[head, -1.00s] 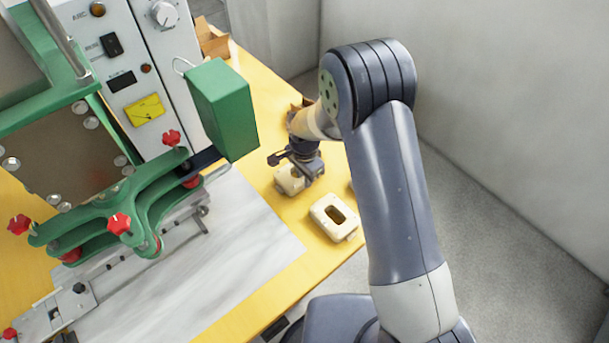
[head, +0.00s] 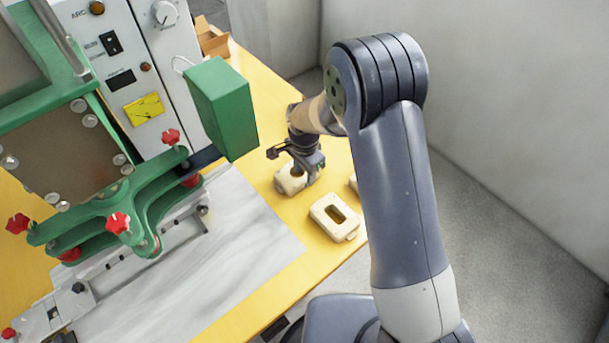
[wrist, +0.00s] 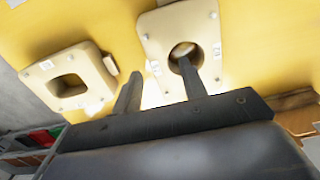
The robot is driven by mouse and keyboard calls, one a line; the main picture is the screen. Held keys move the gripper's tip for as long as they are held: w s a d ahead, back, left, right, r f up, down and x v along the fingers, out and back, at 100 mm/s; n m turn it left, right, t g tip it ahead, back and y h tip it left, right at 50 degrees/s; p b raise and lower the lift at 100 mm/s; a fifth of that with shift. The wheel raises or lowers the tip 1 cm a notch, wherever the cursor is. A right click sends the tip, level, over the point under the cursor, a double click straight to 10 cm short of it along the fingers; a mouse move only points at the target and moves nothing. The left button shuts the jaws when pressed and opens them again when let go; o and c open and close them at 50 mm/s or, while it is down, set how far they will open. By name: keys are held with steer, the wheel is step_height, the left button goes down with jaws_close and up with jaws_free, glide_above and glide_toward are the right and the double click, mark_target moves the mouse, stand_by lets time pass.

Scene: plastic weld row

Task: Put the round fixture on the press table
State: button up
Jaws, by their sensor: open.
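The round fixture, a cream block with a round hole, stands on the yellow bench in the head view (head: 286,186), partly hidden by my gripper (head: 293,170). It also shows in the wrist view (wrist: 163,35). My gripper (wrist: 159,71) is open there: one finger overlaps the round hole, the other is beside the block's edge. I cannot tell how deep the finger reaches or whether it touches. The press table (head: 235,255) is the pale flat plate left of the fixture, and its middle is bare.
A cream fixture with an oblong hole (head: 335,217) lies nearer me, right of the press table. Another pale piece (head: 353,183) is mostly hidden by my arm. The green press frame (head: 150,205) and green box (head: 222,108) stand left of my gripper.

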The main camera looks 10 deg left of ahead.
mark_target(304, 178)
step_height(304, 178, up, 10)
steer(key=shift+f+b, duration=0.15)
steer(key=shift+b, duration=0.3)
